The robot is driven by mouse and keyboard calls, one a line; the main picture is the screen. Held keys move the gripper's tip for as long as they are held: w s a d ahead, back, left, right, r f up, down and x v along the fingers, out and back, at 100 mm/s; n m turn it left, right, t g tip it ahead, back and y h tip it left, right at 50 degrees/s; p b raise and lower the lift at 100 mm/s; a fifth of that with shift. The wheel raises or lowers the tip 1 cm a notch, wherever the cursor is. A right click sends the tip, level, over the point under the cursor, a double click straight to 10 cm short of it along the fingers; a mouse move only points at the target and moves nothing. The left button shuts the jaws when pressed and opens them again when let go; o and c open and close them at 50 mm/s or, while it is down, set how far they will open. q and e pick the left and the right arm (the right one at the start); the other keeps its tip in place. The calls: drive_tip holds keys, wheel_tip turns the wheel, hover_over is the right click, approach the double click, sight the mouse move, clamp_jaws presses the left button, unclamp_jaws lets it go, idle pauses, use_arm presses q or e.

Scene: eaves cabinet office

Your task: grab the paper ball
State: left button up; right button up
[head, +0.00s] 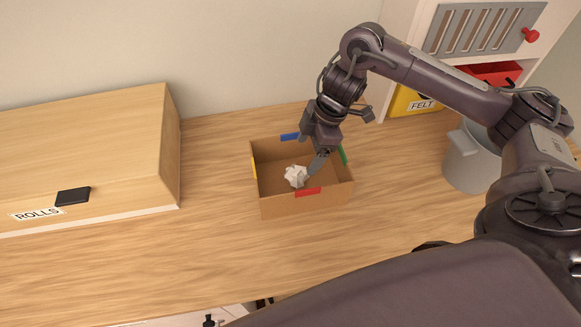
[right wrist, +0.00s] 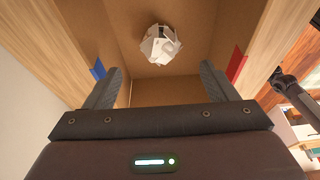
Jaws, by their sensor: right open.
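The paper ball (head: 296,176) is white and crumpled. It lies on the floor of an open cardboard box (head: 287,208) that stands on the wooden counter. My right gripper (head: 318,165) reaches down into the box from above, just right of the ball in the head view. In the right wrist view the ball (right wrist: 160,45) is beyond and between the two spread fingers of the gripper (right wrist: 163,85), with nothing held between them. The ball looks apart from both fingers. My left gripper is not in view.
The box rim has blue (head: 290,136), red (head: 308,192), green and yellow tabs. A wooden cabinet labelled ROLLS (head: 80,150) stands left. A grey pot (head: 470,160) and a yellow FELT bin (head: 408,101) stand right. The counter in front of the box is clear.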

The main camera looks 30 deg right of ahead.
sight(299, 173)
drive_tip(key=shift+f, duration=0.5)
drive_tip(key=shift+s+f+b, duration=0.15)
drive_tip(key=shift+f+b, duration=0.05)
drive_tip(key=shift+b, duration=0.35)
drive_tip(key=shift+s+f, duration=0.15)
drive_tip(key=b+x, duration=0.1)
drive_tip(key=x, duration=0.6)
drive_tip(key=shift+w+a+f, duration=0.2)
drive_tip(key=shift+a+f, duration=0.1)
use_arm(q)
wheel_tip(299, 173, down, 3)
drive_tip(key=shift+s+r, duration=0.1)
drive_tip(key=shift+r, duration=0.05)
use_arm(e)
drive_tip(key=shift+c, duration=0.3)
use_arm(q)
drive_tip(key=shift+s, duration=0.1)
use_arm(e)
drive_tip(key=c, duration=1)
